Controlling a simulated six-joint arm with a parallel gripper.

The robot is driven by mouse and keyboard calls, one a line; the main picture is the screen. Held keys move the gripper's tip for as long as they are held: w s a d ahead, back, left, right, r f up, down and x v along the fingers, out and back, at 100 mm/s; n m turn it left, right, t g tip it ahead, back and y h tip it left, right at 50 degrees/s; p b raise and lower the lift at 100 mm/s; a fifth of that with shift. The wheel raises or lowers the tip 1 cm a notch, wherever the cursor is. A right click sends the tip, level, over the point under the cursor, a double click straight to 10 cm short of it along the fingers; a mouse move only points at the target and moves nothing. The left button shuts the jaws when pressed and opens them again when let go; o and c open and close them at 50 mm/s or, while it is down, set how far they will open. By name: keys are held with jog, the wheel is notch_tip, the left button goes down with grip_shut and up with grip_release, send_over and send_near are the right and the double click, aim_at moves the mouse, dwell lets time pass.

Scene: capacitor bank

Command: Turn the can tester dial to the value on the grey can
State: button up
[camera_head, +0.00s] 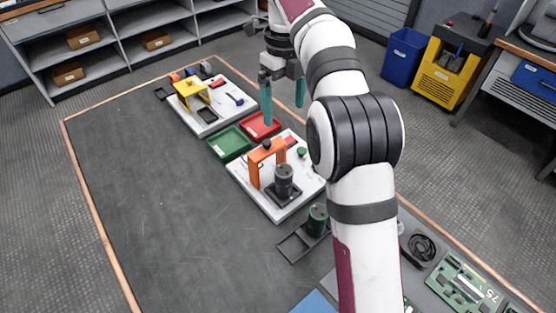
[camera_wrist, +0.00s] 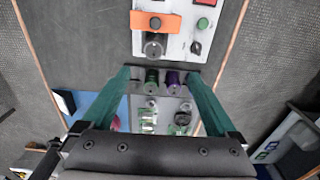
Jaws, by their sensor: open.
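My gripper (camera_head: 284,114) hangs above the workbench with its two teal fingers apart and nothing between them. In the wrist view its fingers (camera_wrist: 159,74) frame the bench below. A dark grey can (camera_head: 284,178) stands upright on a white board (camera_head: 262,205), in front of an orange arch (camera_head: 254,172). A black knob (camera_head: 267,144) tops the arch; I cannot tell whether this is the tester dial. The grey can also shows in the wrist view (camera_wrist: 155,47). No value on it is readable. A green button (camera_head: 302,152) is on the same board. My gripper touches none of these.
A second white board with a yellow arch (camera_head: 187,86) lies farther back. Green (camera_head: 230,143) and red (camera_head: 262,126) trays lie between the boards. A green can (camera_head: 318,222) and a purple can (camera_wrist: 172,80) stand nearer. The left of the bench is clear.

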notch_tip(320, 180, down, 6)
jog(key=w, duration=0.1)
jog(key=shift+w+a, duration=0.25)
jog(key=shift+a, duration=0.1)
jog(key=shift+r, duration=0.15)
dwell(1.9)
